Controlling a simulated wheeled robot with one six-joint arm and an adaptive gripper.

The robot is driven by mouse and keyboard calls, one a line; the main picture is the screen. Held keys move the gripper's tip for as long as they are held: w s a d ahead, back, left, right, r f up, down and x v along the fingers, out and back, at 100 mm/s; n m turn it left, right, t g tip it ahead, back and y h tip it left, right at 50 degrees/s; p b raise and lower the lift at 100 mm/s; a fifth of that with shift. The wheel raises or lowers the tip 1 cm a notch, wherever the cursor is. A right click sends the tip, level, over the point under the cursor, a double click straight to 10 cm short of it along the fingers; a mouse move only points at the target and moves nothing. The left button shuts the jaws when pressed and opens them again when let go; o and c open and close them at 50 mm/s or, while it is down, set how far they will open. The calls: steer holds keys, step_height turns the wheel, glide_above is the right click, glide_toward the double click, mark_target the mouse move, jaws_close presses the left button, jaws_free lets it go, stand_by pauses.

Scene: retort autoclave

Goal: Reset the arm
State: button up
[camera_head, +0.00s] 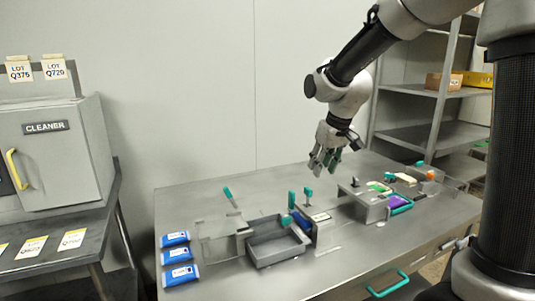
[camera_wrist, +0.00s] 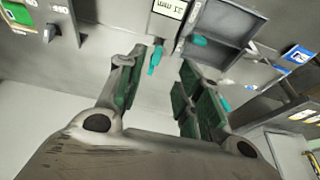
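My arm reaches down from the upper right of the head view. My gripper (camera_head: 325,158) hangs above the back part of the grey metal table (camera_head: 200,200), pointing downward. The wrist view shows the gripper (camera_wrist: 163,90) with its green-padded fingers spread apart. Nothing is held between them. Beyond the fingertips, a teal handle (camera_wrist: 155,60) and a labelled grey block (camera_wrist: 171,9) show in the wrist view.
Several blue packets (camera_head: 180,275) lie at the table's left, beside an open grey bin (camera_head: 272,245). A grey fixture (camera_head: 365,203) with teal handles stands at right. A CLEANER cabinet (camera_head: 65,155) is at left, shelving (camera_head: 420,135) behind right. The table's back left is clear.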

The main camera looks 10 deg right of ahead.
steer(key=s+d+r+m, duration=0.1)
steer(key=s+d, duration=0.3)
steer(key=s, duration=0.5)
steer(key=s+d+r+m, duration=0.1)
steer(key=s+d, duration=0.3)
steer(key=s, duration=0.5)
steer(key=s+d+r+m+h, duration=0.1)
steer(key=s+d+r, duration=0.2)
steer(key=s, duration=0.6)
steer(key=shift+s+d+t, duration=0.3)
steer(key=shift+s+d, duration=0.05)
steer(key=shift+d, duration=0.55)
steer(key=shift+s, duration=0.1)
